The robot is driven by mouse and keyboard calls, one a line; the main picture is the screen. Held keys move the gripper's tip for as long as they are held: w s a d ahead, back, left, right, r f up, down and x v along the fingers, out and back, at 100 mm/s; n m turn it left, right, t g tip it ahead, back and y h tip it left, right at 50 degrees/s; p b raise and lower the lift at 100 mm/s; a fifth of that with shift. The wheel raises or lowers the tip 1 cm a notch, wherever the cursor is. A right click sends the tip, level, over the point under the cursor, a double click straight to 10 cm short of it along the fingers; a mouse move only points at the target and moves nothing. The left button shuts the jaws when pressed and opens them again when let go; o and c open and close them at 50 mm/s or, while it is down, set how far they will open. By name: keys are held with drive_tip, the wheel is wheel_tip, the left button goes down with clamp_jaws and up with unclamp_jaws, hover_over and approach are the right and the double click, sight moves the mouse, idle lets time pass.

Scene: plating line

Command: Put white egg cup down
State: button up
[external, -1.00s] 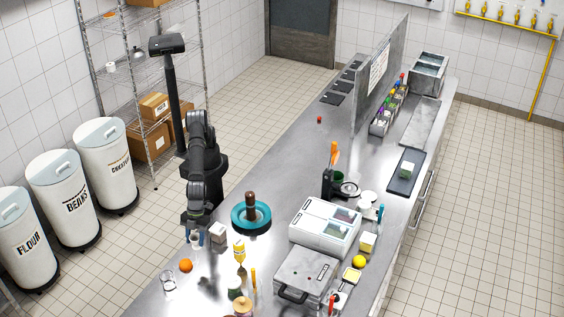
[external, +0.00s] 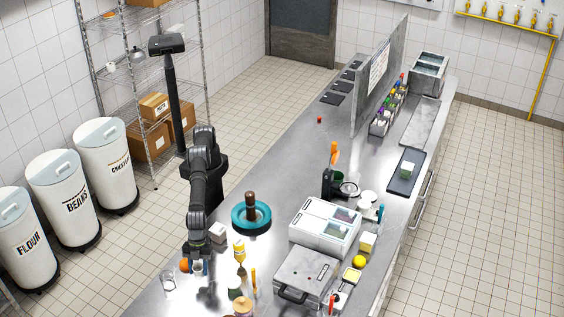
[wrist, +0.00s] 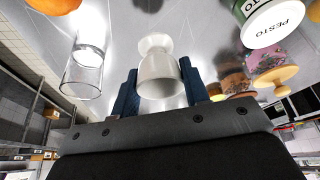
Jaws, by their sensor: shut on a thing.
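The white egg cup (wrist: 158,72) is between the two blue fingers of my gripper (wrist: 158,92) in the wrist view. My gripper is shut on it. In the external view my gripper (external: 197,268) is low over the near left part of the steel counter, with the egg cup (external: 198,267) small between the fingers. I cannot tell whether the cup touches the counter.
An orange (external: 184,265) and a clear glass (external: 168,281) stand left of my gripper. A teal dish (external: 251,217) lies farther back.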

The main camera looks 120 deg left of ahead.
sight(202, 275)
drive_tip(key=shift+w+a+f, duration=0.1)
drive_tip(key=shift+w+f, duration=0.25)
drive_tip(key=shift+w, duration=0.2)
drive_tip(key=shift+f, duration=2)
drive_tip(key=shift+f, duration=0.2)
drive_tip(key=o, duration=1)
drive_tip(key=shift+c, duration=0.2)
drive_tip(key=shift+r, duration=0.1)
drive_tip(key=v, duration=1.2)
